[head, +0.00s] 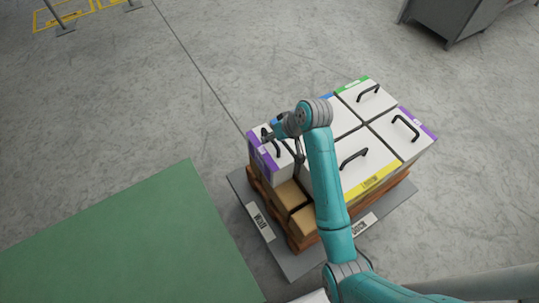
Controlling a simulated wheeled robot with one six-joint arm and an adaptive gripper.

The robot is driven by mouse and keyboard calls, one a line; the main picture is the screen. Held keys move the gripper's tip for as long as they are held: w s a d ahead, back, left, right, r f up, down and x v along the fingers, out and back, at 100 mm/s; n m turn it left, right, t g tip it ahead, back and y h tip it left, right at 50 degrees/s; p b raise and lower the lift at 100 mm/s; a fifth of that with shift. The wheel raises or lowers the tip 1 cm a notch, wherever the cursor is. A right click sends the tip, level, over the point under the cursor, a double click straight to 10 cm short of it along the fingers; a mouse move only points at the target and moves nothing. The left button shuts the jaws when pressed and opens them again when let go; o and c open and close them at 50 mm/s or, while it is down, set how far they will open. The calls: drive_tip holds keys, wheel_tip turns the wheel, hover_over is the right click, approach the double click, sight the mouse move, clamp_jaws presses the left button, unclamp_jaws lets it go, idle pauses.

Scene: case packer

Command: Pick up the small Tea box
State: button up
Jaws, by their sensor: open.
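Several white boxes with black handles and coloured bands stand on a stack. A small white box with a purple band (268,166) is at the stack's left corner. Another purple-banded white box (413,128) is at the right. The lettering is too small to read, so I cannot tell which is the small Tea box. My gripper (274,137) is open over the left purple-banded box, close to its handle. I cannot tell whether it touches the handle. My arm hides part of the stack's middle.
Other boxes have green (354,87) and yellow (371,182) bands. A green surface (130,245) is at the lower left. A grey cabinet (455,20) stands at the upper right. The floor behind is clear.

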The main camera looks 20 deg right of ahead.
drive_tip(key=shift+x, duration=1.05)
clamp_jaws()
drive_tip(key=shift+w, duration=0.1)
